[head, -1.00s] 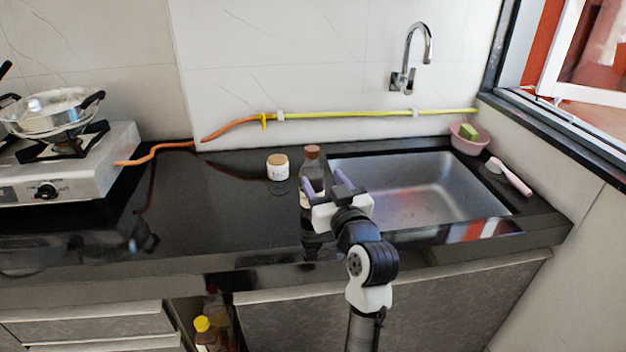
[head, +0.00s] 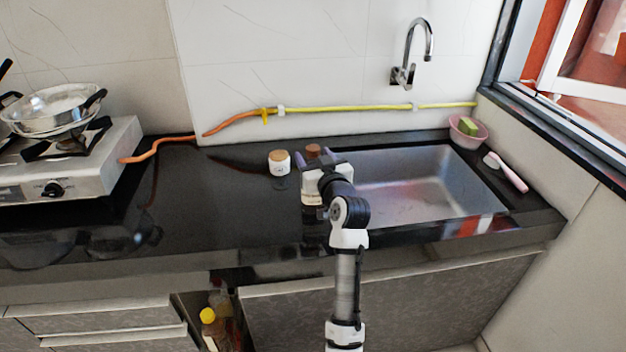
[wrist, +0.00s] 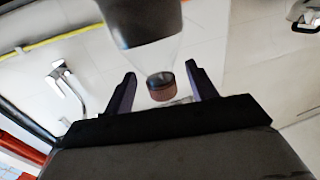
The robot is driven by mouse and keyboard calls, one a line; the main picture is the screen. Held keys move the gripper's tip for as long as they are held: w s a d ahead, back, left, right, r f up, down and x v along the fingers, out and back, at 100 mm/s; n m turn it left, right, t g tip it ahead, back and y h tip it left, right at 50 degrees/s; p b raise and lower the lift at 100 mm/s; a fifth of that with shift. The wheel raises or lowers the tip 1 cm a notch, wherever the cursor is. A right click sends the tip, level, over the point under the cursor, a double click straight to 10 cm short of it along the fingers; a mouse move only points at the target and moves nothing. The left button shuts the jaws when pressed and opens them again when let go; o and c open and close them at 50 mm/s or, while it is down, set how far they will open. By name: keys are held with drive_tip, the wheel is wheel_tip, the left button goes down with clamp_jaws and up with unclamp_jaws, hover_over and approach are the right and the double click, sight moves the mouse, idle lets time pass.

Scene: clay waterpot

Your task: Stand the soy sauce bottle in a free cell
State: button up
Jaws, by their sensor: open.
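The soy sauce bottle (head: 313,150) has a brown cap and stands upright on the black counter at the left edge of the sink. My gripper (head: 319,161) is open, with its purple fingers at the upper part of the bottle. In the wrist view, the bottle (wrist: 150,22) shows inverted, its clear neck and brown cap between the two spread fingers of my gripper (wrist: 160,70). Gaps show beside the cap. The arm hides much of the bottle in the head view. A narrow open compartment (head: 178,306) below the counter holds bottles, one yellow-capped (head: 208,316); its cells cannot be made out.
A white jar (head: 279,163) with a tan lid stands just left of the bottle. The steel sink (head: 425,185) lies to the right. A gas stove with a pan (head: 50,110) is at far left. The counter between stove and jar is clear.

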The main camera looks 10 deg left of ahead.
drive_tip(key=shift+w+a, duration=0.4)
drive_tip(key=shift+w, duration=0.2)
clamp_jaws()
drive_tip(key=shift+r, duration=0.1)
